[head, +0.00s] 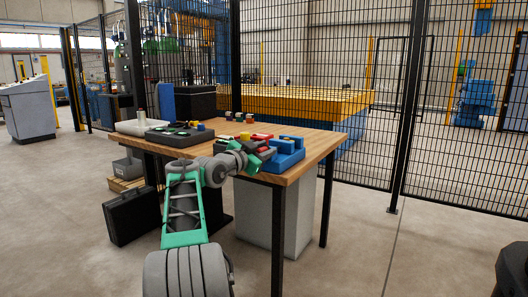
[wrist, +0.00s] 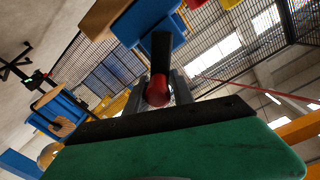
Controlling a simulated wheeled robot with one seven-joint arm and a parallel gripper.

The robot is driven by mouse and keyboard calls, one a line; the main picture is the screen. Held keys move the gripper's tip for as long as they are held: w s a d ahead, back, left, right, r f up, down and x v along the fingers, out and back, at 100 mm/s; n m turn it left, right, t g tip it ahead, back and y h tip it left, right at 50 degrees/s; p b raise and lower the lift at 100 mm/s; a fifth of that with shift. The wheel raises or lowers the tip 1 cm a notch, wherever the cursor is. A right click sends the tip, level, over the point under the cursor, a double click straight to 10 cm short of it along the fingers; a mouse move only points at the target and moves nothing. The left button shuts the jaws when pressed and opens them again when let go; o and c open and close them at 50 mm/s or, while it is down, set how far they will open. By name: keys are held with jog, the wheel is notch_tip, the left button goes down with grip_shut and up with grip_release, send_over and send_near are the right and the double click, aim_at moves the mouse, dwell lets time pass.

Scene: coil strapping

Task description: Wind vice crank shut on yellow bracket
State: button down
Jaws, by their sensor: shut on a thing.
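The blue vice (head: 287,156) sits at the table's right front corner in the head view. In the wrist view its blue body (wrist: 145,22) is above my gripper, with the black crank arm (wrist: 161,52) pointing down to a red knob (wrist: 157,93). My gripper (wrist: 160,84) is shut on the red knob, a finger on each side. In the head view my gripper (head: 264,152) is at the vice's left side, and the crank is hard to make out. A yellow piece (wrist: 230,3) shows at the wrist view's top edge; whether it is the bracket between the jaws I cannot tell.
The wooden table (head: 315,141) also holds a dark tray (head: 180,135) with parts, a pale bin (head: 138,126) and small coloured blocks. A black case (head: 132,215) stands on the floor at left. Mesh fencing (head: 340,60) runs behind.

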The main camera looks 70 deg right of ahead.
jog(key=shift+s+f, duration=0.1)
jog(key=shift+f, duration=0.25)
jog(key=c, duration=1.5)
grip_release()
jog(key=o, duration=0.3)
jog(key=shift+r, duration=0.15)
jog(key=shift+a+r, duration=0.1)
jog(key=shift+a, duration=0.15)
jog(key=a, duration=0.2)
jog(key=w+a+p, duration=0.1)
jog(key=a, duration=0.4)
jog(key=shift+w+p, duration=0.3)
jog(key=shift+p, duration=0.1)
